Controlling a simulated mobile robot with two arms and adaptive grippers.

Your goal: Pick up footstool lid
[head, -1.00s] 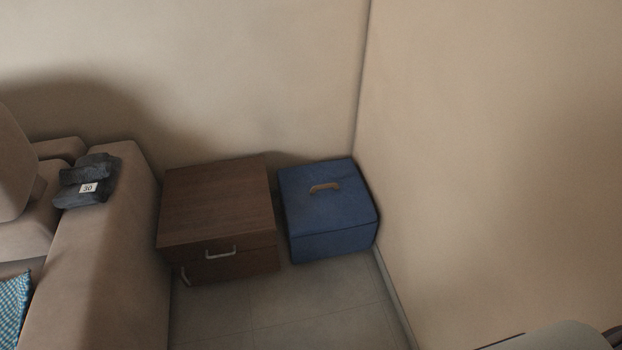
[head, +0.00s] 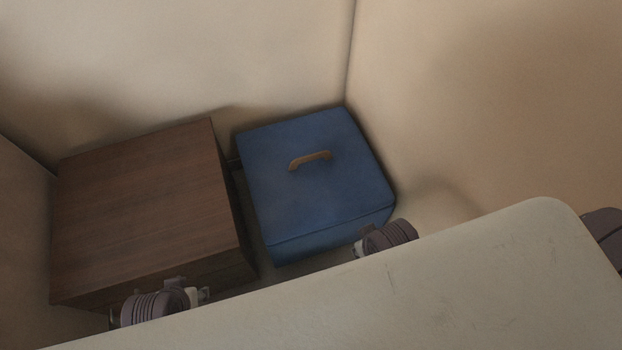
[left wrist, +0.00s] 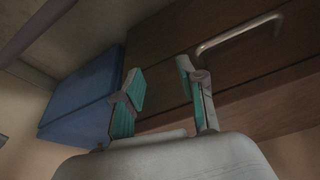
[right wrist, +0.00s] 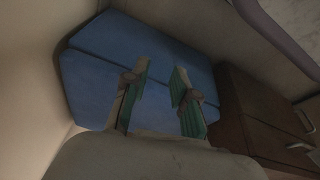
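The footstool is a blue box in the corner, with its blue lid (head: 320,190) closed on top. A tan handle (head: 310,160) sits on the middle of the lid. In the left wrist view the footstool (left wrist: 80,105) is at the left; in the right wrist view it (right wrist: 110,50) lies beyond my fingers. My left gripper (left wrist: 163,95) is open and empty in front of the brown cabinet. My right gripper (right wrist: 160,95) is open and empty in front of the footstool, apart from the handle. The head view shows only parts of both wrists.
A brown wooden cabinet (head: 140,205) stands left of the footstool, with a narrow gap between them. Its metal drawer handle (left wrist: 240,33) faces my left gripper. Walls (head: 470,110) close in behind and right of the footstool. The space above the lid is clear.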

